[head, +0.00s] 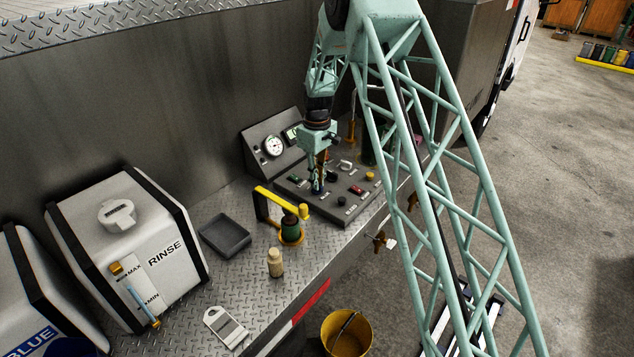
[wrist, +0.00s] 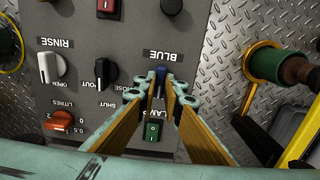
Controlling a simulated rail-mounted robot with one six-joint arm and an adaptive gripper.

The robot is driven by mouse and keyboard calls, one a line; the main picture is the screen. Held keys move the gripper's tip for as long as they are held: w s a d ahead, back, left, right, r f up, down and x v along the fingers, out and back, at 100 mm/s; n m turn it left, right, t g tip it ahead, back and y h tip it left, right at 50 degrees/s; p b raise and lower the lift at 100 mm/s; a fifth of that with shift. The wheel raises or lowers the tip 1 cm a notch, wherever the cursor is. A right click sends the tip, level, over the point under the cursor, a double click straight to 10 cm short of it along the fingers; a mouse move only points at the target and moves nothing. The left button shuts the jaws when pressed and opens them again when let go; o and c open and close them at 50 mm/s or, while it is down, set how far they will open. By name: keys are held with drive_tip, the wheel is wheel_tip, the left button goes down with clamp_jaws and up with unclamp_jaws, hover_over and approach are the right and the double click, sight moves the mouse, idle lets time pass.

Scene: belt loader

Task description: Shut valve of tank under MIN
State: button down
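The RINSE tank (head: 120,235) stands at left with a sight tube (head: 140,303) beside its MAX and MIN marks; I cannot read its level. The BLUE tank (head: 40,300) is cut off at the left edge and its gauge does not show. My gripper (head: 317,190) is low over the control panel (head: 350,205). In the wrist view, my fingertips (wrist: 160,77) stand close on either side of a dark blue knob by the BLUE label, mostly hidden; contact is unclear. The white RINSE knob (wrist: 48,67) is apart, to the left.
The panel also carries a black SHUT/OUT knob (wrist: 106,70), an orange LITRES knob (wrist: 60,121), a red switch (wrist: 107,7) and a green LAMP switch (wrist: 152,131). A yellow-handled fitting (head: 290,228), grey tray (head: 225,236) and bottle (head: 275,263) stand left of the panel.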

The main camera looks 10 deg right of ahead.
drive_tip(key=shift+m, duration=0.4)
drive_tip(key=m+b, duration=0.1)
drive_tip(key=m, duration=0.2)
drive_tip(key=shift+m+b, duration=0.3)
drive_tip(key=shift+m, duration=0.1)
drive_tip(key=m+b, duration=0.1)
drive_tip(key=m, duration=0.3)
drive_tip(key=shift+m, duration=0.3)
drive_tip(key=m, duration=0.4)
drive_tip(key=shift+b, duration=0.4)
drive_tip(key=shift+m, duration=2.4)
drive_tip(key=c, duration=2.7)
unclamp_jaws()
drive_tip(key=shift+c, duration=0.2)
drive_tip(key=shift+r, duration=0.15)
